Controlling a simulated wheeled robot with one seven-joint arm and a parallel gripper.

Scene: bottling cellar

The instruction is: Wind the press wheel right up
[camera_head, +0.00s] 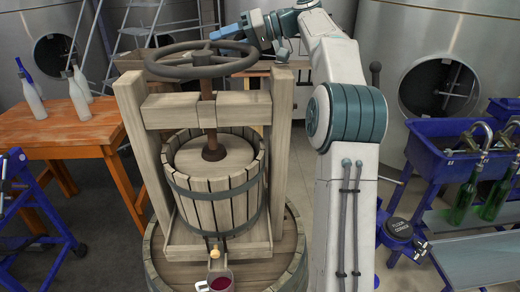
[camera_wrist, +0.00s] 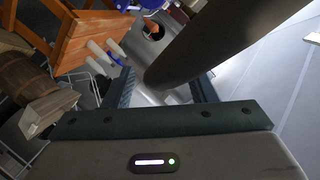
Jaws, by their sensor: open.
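The press wheel (camera_head: 190,73) is a dark spoked handwheel lying level on top of a brown screw (camera_head: 207,112) above the wooden press (camera_head: 212,195). The screw runs down through the crossbeam to a round wooden plate (camera_head: 213,158), which sits inside the slatted basket near its top. My gripper (camera_head: 226,33) is at the far right side of the wheel, pointing left. In the wrist view the gripper (camera_wrist: 165,82) is open, with its two fingers apart. A thick dark curved bar, apparently the wheel rim (camera_wrist: 215,40), shows between and beyond them. Contact cannot be told.
The press stands on a barrel (camera_head: 290,250) with a jug of red liquid (camera_head: 216,282) in front. An orange table (camera_head: 70,135) with white bottles stands left. A blue bottling trough (camera_head: 440,155) with green bottles is right. Steel tanks (camera_head: 425,40) stand behind.

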